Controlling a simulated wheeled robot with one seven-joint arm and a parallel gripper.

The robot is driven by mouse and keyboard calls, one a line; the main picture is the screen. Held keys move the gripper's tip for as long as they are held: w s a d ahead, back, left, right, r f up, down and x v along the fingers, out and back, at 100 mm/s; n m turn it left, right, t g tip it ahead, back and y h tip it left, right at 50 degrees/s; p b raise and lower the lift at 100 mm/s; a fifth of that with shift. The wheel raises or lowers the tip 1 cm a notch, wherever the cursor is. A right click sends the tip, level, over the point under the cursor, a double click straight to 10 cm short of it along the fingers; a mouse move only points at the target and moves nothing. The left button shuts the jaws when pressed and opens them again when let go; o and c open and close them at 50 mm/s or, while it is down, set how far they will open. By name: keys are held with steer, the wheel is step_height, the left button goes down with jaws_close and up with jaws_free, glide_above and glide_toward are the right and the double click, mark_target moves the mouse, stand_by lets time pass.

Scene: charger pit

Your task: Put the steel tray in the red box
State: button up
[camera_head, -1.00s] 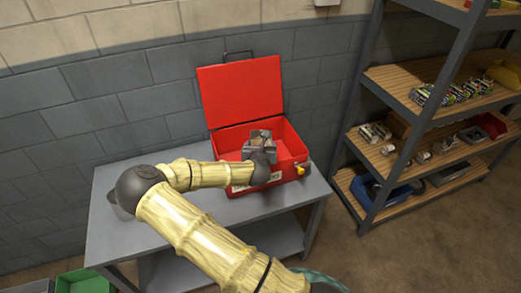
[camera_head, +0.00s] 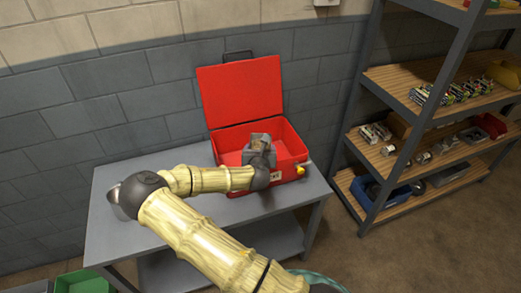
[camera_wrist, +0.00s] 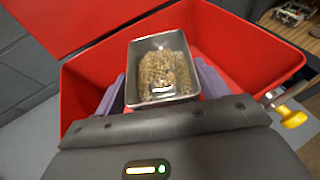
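The red box (camera_head: 227,160) stands open on the grey table, its lid raised against the wall. The steel tray (camera_head: 258,148) is at the box's opening, toward the right half. In the wrist view the tray (camera_wrist: 131,75) is a small metal pan with a brown grainy load in it, seen against the red interior. My gripper (camera_head: 262,160) is shut on the tray, with one purple-grey finger along each side. I cannot tell whether the tray's underside touches the box floor.
The grey table (camera_head: 130,225) is bare to the left of the box. A yellow latch (camera_head: 300,170) sticks out at the box's right front. A shelf rack (camera_head: 375,180) with several parts stands at the right. A green bin (camera_head: 85,282) is at the lower left.

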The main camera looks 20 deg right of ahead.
steer(key=o, duration=0.4)
steer(key=shift+s+f, duration=0.3)
steer(key=shift+f, duration=0.5)
steer(key=shift+w+r+p, duration=0.1)
steer(key=shift+r+p, duration=0.4)
steer(key=shift+r, duration=0.15)
steer(key=v, duration=1.1)
steer(key=shift+a+r, duration=0.25)
steer(key=shift+r, duration=0.25)
